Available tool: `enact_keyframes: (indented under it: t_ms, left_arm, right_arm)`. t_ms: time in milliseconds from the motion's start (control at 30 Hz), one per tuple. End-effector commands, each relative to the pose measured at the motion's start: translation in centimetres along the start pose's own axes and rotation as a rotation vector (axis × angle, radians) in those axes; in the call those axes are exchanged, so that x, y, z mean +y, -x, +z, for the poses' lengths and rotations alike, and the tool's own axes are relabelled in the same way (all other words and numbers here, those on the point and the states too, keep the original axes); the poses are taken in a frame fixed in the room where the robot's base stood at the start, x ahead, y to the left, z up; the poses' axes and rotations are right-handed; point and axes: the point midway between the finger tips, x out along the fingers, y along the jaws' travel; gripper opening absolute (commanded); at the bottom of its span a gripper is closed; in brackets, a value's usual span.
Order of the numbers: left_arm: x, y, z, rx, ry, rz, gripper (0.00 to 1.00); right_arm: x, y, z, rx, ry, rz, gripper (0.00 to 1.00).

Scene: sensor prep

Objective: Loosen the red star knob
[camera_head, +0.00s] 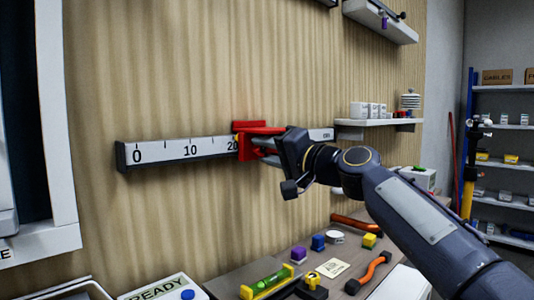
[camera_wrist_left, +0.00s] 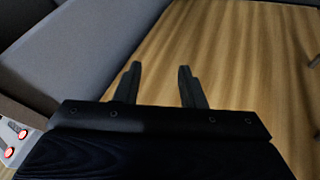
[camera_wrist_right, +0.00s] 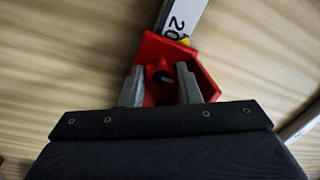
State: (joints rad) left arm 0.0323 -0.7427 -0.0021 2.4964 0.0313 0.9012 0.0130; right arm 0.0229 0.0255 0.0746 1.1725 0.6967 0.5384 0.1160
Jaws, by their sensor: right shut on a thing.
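A red slider block (camera_head: 245,147) sits on the white numbered rail (camera_head: 180,152) on the wooden wall, at about the 20 mark. In the right wrist view the red block (camera_wrist_right: 153,53) shows a dark round part between my fingers; a star shape cannot be made out. My right gripper (camera_head: 268,145) is at the block, and in its wrist view its two fingers (camera_wrist_right: 160,88) are shut on the red piece, one on each side. My left gripper (camera_wrist_left: 159,85) is away from the rail, with its fingers apart and nothing between them.
Below the rail a bench holds several small coloured blocks, a green-and-yellow level (camera_head: 266,282), an orange-handled tool (camera_head: 369,272) and a READY box (camera_head: 165,290). A shelf with white cups (camera_head: 368,110) is on the wall at the right.

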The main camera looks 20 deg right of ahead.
Motion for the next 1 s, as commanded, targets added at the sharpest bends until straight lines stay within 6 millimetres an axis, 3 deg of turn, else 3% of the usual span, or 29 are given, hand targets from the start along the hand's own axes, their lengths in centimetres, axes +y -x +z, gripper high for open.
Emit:
enact_keyframes:
  t_ms: [267,300,467,1000]
  left_arm:
    - [0.0,0.0,0.0,0.0,0.0,0.0,0.36]
    - [0.0,0.0,0.0,0.0,0.0,0.0,0.36]
    - [0.0,0.0,0.0,0.0,0.0,0.0,0.36]
    - [-0.03,-0.06,0.03,0.0,0.0,0.0,0.36]
  right_arm:
    - [-0.03,-0.01,0.06,-0.002,0.002,0.0,0.07]
    - [-0.03,-0.01,0.06,-0.002,0.002,0.0,0.32]
    - [-0.05,-0.01,0.05,-0.001,0.001,-0.001,0.51]
    - [-0.43,0.15,-0.02,0.004,0.0,-0.009,0.51]
